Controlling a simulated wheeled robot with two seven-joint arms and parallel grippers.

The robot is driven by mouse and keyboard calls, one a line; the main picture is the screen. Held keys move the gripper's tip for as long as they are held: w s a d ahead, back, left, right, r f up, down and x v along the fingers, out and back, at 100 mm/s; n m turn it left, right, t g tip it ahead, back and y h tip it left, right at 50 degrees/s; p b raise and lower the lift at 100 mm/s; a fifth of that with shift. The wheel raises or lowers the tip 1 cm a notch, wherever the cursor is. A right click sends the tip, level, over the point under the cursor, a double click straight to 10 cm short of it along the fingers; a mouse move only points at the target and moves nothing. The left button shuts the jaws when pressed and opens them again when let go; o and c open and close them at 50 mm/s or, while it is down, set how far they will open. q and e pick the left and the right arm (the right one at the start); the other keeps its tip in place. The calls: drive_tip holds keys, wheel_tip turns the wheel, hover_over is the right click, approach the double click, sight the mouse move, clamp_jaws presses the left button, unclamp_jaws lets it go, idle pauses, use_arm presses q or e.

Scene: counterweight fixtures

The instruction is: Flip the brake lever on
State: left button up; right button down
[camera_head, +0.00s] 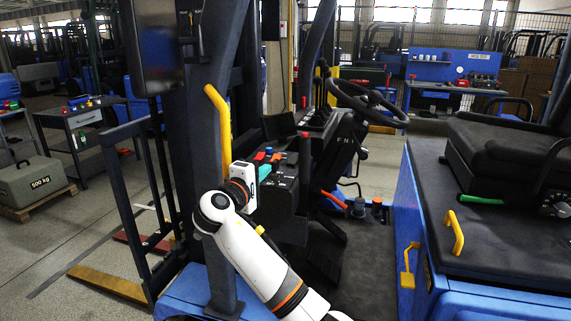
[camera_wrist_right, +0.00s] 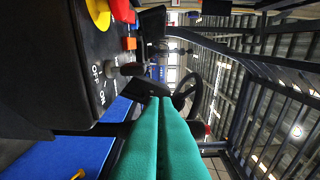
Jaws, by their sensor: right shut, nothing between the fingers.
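In the right wrist view, a short dark lever (camera_wrist_right: 128,69) stands out from the black console beside the white OFF and ON lettering. I take it to be the brake lever, and it points away from the panel. I cannot tell for certain which mark it is set to. My right gripper (camera_wrist_right: 160,99) has long green fingers pressed together with nothing between them, apart from the lever in that view. In the head view the right gripper (camera_head: 264,172) is by the left side of the console, and its white wrist hides part of it. My left gripper is out of view.
A yellow grab handle (camera_head: 219,120) and dark mast posts stand close by on the left. The footwell floor (camera_head: 360,255) is open.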

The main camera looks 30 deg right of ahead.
drive_tip(key=p+x, duration=0.3)
drive_tip(key=x, duration=0.6)
drive_tip(key=shift+w+d+r, duration=0.15)
drive_tip(key=shift+d+r, duration=0.05)
drive_tip(key=shift+d, duration=0.15)
drive_tip(key=shift+s+d+p, duration=0.15)
drive_tip(key=shift+s+p, duration=0.05)
drive_tip(key=shift+p, duration=0.15)
drive_tip(key=shift+s+d+p, duration=0.15)
drive_tip(key=shift+s+p, duration=0.3)
drive_tip(key=shift+s, duration=0.4)
drive_tip(key=shift+s+d+p, duration=0.2)
drive_tip(key=shift+s+p, duration=0.2)
drive_tip(key=shift+s, duration=0.45)
drive_tip(key=shift+f, duration=0.2)
